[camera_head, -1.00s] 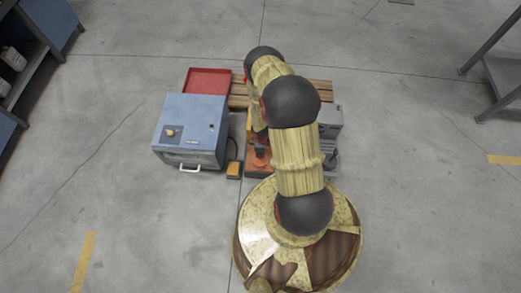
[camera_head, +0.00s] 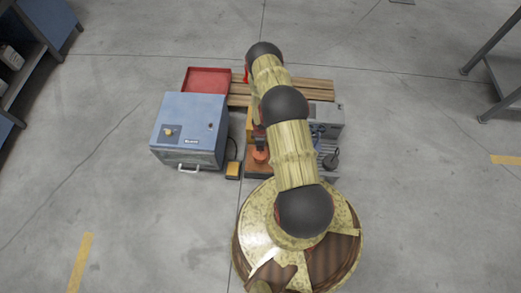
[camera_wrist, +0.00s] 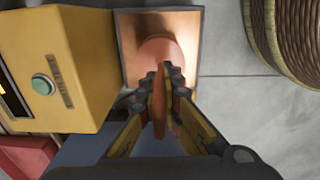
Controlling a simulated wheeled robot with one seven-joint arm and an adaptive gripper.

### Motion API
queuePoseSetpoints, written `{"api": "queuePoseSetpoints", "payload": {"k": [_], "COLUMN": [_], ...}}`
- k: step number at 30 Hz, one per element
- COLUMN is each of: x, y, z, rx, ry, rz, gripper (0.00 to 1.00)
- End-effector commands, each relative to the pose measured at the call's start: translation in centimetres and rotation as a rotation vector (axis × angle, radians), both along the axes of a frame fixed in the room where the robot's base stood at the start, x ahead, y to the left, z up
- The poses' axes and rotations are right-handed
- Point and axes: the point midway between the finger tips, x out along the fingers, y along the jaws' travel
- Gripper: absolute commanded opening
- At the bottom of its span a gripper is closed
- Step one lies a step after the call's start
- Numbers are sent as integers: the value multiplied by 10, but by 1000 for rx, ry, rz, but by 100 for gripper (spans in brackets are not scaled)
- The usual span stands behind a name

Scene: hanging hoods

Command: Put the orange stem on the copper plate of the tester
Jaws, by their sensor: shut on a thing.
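The orange stem (camera_wrist: 158,52) is in the wrist view, its round orange end showing beyond my fingertips. My gripper (camera_wrist: 166,80) is shut on its narrow part. The stem is over the tester's square copper plate (camera_wrist: 130,38), which has a dark rim. I cannot tell whether the stem touches the plate. The tester's yellow housing (camera_wrist: 70,60) with a green button stands left of the plate. In the head view the orange stem (camera_head: 260,155) shows just left of my arm, over the tester's orange-brown area. My arm hides most of the gripper there.
A blue cabinet (camera_head: 189,125) with a white handle stands left of the tester. A red tray (camera_head: 208,80) lies behind it, on or beside wooden slats (camera_head: 310,90). A grey unit (camera_head: 330,115) stands right of my arm. Open concrete floor surrounds the group.

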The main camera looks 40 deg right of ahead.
Motion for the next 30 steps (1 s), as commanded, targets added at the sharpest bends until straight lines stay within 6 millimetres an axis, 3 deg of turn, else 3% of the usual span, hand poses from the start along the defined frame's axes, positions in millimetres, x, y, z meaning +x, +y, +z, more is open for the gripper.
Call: {"api": "queuePoseSetpoints", "payload": {"k": [3, 9, 20, 21, 30], "x": [2, 1, 2, 2, 2], "y": [-2, -2, -2, -2, -2], "z": [-5, -34, -36, -37, -36], "rx": [0, 0, -1, 0, 0], "ry": [0, 0, -1, 0, 0], "rz": [0, -1, 0, 0, 0], "gripper": [0, 0, 0, 6, 24]}}
